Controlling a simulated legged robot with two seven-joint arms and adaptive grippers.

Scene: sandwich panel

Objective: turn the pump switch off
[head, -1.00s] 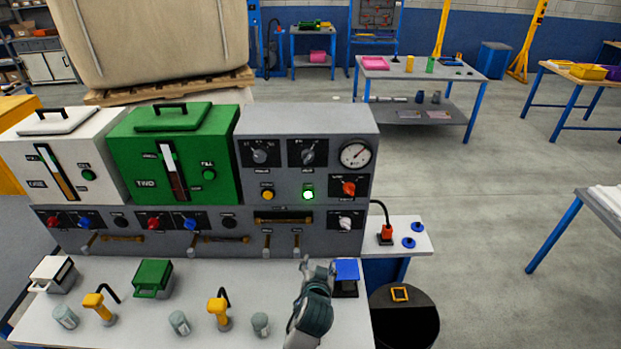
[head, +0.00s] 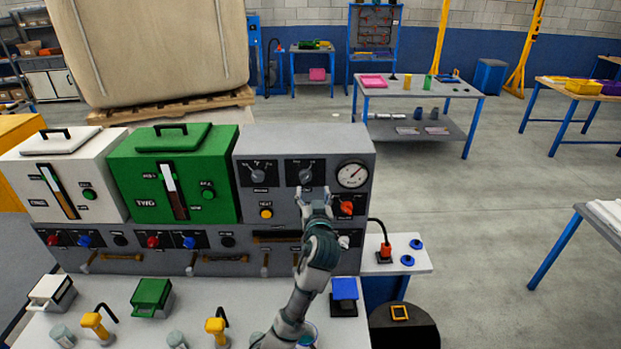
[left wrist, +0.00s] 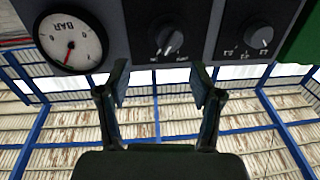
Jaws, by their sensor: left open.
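The grey control panel (head: 285,140) carries two black rotary knobs, a left one (head: 258,174) and a right one (head: 306,174). Their labels are too small to read, so I cannot tell which is the pump switch. My left gripper (head: 313,194) is open and empty just below the right knob. In the left wrist view its two fingers (left wrist: 160,78) point at that knob (left wrist: 168,40), apart from it; the other knob (left wrist: 260,38) sits to the right. A red switch (head: 346,208) is beside my gripper. The lit green button is hidden behind it. My right gripper is not in view.
A pressure gauge (head: 352,175) sits right of the knobs; a yellow button (head: 266,213) is lower left. The green (head: 187,150) and white (head: 62,150) hoppers stand left of the panel. Levers and a blue-topped block (head: 344,288) are below.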

